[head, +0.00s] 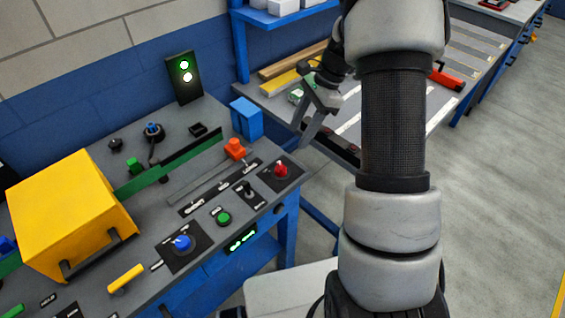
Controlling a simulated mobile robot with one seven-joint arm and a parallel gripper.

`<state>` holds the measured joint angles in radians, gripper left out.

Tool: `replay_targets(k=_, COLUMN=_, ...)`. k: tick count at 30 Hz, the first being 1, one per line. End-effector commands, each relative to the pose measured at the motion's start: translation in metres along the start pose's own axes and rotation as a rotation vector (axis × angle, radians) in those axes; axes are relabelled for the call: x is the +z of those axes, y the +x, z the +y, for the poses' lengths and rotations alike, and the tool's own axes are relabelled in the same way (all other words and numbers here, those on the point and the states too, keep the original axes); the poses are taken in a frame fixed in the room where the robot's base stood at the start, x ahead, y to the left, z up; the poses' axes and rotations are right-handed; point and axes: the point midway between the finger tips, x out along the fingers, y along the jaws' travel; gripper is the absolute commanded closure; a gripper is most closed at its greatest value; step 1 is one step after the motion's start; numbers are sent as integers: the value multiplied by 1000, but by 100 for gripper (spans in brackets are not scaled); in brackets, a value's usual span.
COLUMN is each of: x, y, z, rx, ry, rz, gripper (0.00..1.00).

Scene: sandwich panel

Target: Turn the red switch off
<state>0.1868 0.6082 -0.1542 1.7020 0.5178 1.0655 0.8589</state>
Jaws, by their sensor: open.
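The red switch (281,170) is a red rotary knob on a dark plate at the right end of the grey control panel (215,215). Its exact turn position is too small to read. My gripper (299,140) is open and empty, pointing down and left. It appears above and slightly right of the red knob in the picture, apart from it. Part of my arm covers the area to the right of the gripper.
A blue knob (183,243), a green button (223,217), a small black lever (249,190) and an orange slider handle (235,149) share the panel. A yellow box (70,210) stands left. A two-light signal (184,77) stands behind. A workbench (462,62) with tools stands right.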

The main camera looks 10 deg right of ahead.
Motion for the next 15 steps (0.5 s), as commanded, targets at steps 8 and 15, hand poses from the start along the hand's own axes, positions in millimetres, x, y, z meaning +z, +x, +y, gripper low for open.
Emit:
replay_targets(k=8, x=0, y=64, z=1, rx=5, ry=-1, rz=-1, gripper=53)
replay_targets(k=15, x=0, y=110, z=1, rx=4, ry=-2, rz=0, gripper=53)
